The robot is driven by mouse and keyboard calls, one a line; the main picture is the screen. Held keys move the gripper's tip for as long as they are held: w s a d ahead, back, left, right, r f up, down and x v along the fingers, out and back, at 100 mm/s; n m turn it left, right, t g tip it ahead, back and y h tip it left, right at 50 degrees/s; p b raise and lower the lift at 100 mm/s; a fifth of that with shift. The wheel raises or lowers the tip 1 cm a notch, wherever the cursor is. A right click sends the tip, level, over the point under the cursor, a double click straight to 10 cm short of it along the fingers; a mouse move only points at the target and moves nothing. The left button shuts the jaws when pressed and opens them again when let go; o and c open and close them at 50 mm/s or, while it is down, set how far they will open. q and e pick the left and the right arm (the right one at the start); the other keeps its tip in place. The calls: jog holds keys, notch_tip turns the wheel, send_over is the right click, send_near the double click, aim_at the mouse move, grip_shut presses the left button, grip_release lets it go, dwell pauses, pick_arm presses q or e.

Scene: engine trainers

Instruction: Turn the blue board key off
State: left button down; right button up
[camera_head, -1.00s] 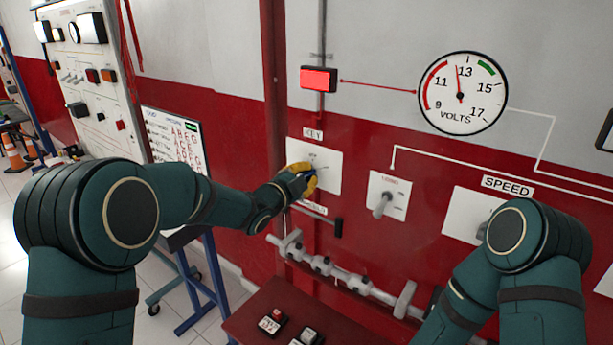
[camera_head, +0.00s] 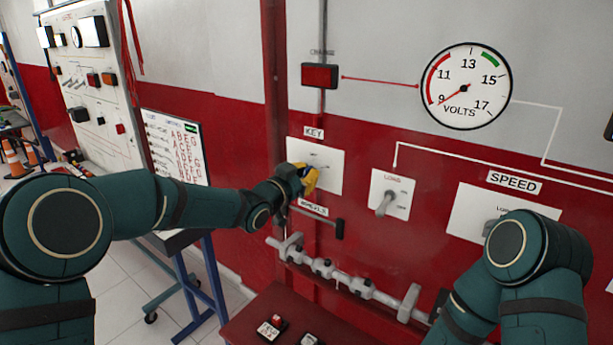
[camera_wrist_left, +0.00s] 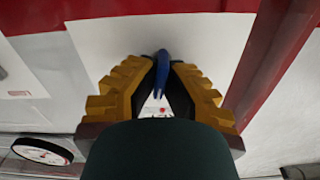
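The blue key (camera_wrist_left: 161,72) stands out from a white plate (camera_head: 333,166) under the KEY label on the red wall. My left gripper (camera_head: 308,180), with yellow fingers, is at this plate and hides most of the key in the head view. In the left wrist view my left gripper (camera_wrist_left: 161,68) has its fingertips closed in on both sides of the key. The charge lamp (camera_head: 320,76) above the plate is dark red and unlit. The volts gauge (camera_head: 465,87) has its needle near 9. My right gripper is outside the views.
A grey load switch (camera_head: 385,203) and a speed plate (camera_head: 470,212) are to the right. A black wheels lever (camera_head: 339,229) and a grey shaft (camera_head: 345,277) are below the key. A red table (camera_head: 245,325) stands under them.

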pick_arm(q)
jog(key=shift+r+n, duration=0.1)
jog(key=shift+n, duration=1)
jog(key=c, duration=1.1)
grip_release()
jog(key=shift+w, duration=0.1)
jog(key=v, duration=1.2)
